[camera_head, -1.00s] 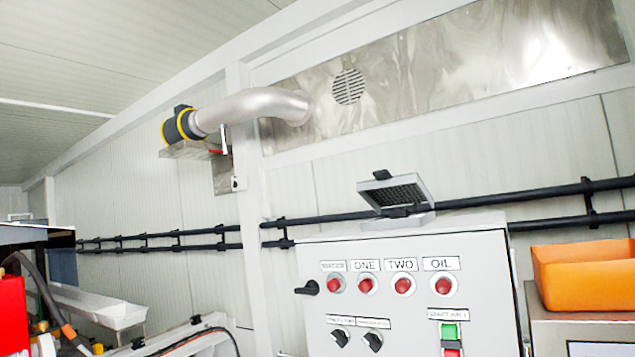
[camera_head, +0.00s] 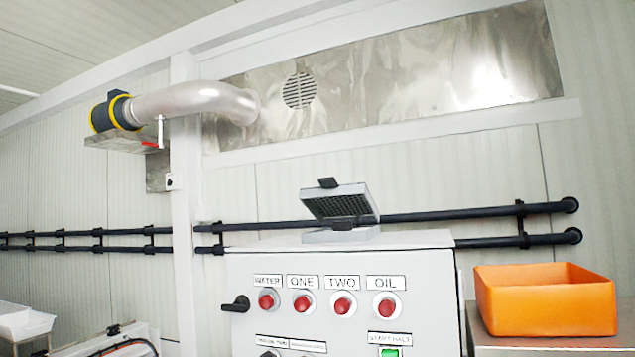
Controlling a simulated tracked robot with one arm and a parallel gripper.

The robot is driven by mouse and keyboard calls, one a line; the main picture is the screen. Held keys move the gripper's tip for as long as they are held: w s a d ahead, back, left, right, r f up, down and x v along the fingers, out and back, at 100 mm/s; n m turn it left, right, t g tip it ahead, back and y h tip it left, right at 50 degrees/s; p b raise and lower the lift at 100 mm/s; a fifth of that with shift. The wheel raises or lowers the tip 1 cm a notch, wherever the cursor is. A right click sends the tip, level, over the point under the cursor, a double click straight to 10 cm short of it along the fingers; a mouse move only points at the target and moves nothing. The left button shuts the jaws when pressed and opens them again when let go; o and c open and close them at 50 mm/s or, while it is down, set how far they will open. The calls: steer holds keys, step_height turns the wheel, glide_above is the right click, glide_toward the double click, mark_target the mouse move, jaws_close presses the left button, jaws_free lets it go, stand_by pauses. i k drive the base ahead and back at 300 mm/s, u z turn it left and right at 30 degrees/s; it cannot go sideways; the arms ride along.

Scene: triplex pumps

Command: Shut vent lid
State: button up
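The vent lid (camera_head: 341,204) is a grey, tilted flap with a dark grille on its underside and a small black tab at its top edge. It stands open above its pale base (camera_head: 341,236) on top of the white control cabinet (camera_head: 340,262). A gap shows between the lid's left side and the base. My gripper is not in view, so its fingers and its distance from the lid cannot be seen.
An orange bin (camera_head: 545,300) stands on a cabinet at the right. Black pipes (camera_head: 440,215) run along the wall behind the lid. A silver duct (camera_head: 195,103) and a round grille (camera_head: 300,90) are higher up. Space above the lid looks clear.

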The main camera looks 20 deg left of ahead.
mark_target(331, 200)
steer(key=i, duration=0.85)
steer(key=z, duration=0.05)
